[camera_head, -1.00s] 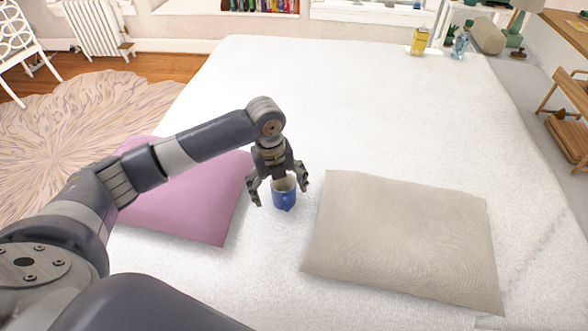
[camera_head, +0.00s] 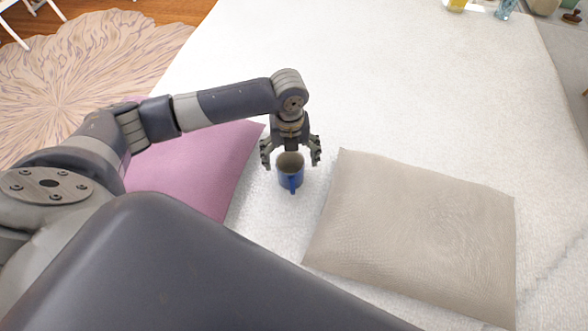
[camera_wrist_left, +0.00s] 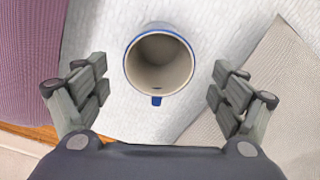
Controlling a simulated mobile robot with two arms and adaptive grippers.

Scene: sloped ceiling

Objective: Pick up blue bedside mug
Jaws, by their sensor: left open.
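The blue mug (camera_head: 290,176) stands upright on the white bed between two pillows, with its handle towards me. My left gripper (camera_head: 291,156) is open just above and behind it, pointing down, one finger on each side. In the left wrist view the mug (camera_wrist_left: 160,62) shows from above, with a blue rim, a pale empty inside and its handle at the bottom. There the open fingers of my left gripper (camera_wrist_left: 159,88) are apart from the mug, with gaps on both sides. My right gripper is not in view.
A pink pillow (camera_head: 205,165) lies left of the mug and a beige pillow (camera_head: 415,228) lies right of it. The white bed (camera_head: 400,90) is clear behind the mug. A yellow object (camera_head: 457,5) and a blue glass-like object (camera_head: 505,9) stand at the far edge.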

